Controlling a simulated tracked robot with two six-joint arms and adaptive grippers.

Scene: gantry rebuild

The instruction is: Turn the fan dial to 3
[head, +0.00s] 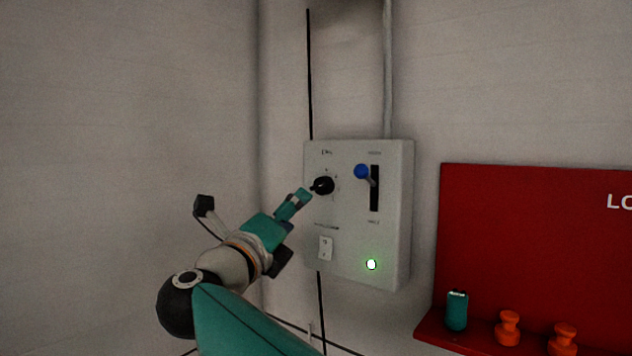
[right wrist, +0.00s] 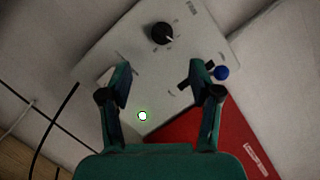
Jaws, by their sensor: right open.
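The fan dial (head: 323,185) is a round black knob at the upper left of a pale grey control box (head: 345,222). In the right wrist view the dial (right wrist: 162,33) shows a small white pointer mark; the numbers around it are too small to read. My right gripper (head: 303,197) is in front of the box, just left of and below the dial in the head view. Its two fingers (right wrist: 161,68) are spread and empty, and the dial appears beyond the tips, not between them. My left gripper is out of view.
A blue-knobbed lever (head: 362,172) in a black slot is right of the dial. Below are a white switch (head: 325,248) and a lit green lamp (head: 371,264). A red board (head: 540,240) with a shelf holding a green cylinder (head: 457,311) and orange pieces (head: 508,328) stands at right.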

